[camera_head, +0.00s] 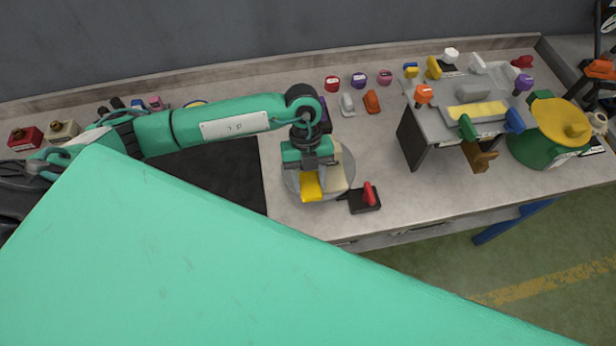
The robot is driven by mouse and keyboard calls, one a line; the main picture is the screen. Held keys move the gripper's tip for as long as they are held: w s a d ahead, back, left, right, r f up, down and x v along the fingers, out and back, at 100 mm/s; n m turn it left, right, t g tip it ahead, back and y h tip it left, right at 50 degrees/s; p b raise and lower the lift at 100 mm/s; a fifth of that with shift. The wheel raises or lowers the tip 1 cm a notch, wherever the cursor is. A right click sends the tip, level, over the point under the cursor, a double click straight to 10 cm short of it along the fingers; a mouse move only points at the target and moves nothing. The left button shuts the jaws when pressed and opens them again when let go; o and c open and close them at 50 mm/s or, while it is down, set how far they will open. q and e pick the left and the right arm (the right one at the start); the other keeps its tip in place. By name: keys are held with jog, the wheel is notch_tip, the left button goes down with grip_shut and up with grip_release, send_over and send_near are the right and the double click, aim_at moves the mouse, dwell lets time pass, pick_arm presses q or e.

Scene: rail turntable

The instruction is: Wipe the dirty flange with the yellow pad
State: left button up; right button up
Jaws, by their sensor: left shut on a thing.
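My left gripper (309,168) comes in from the left and points down over a round grey disc (348,160) near the front edge of the bench. It is shut on the yellow pad (312,186), whose lower part shows below the jaws. A pale cream piece (336,178) sits on the disc just right of the pad. The gripper hides part of the disc and the piece, so I cannot tell whether the pad touches either, or make out dirt. My right gripper is not in view.
A red-handled black block (366,197) stands close to the disc's right. A grey stand (426,118) with coloured handles and a green drum with a yellow lid (562,122) stand further right. Small coloured items line the back. The bench between disc and stand is clear.

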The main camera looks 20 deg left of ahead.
pick_arm(q)
jog(key=shift+w+d, duration=0.5)
jog(key=shift+d, duration=0.2)
jog(key=shift+w+d+b, duration=0.3)
jog(key=shift+w+d, duration=0.2)
jog(key=shift+d, duration=0.3)
notch_tip(320, 180, up, 7)
jog(key=p, duration=0.5)
jog(key=shift+r, duration=0.2)
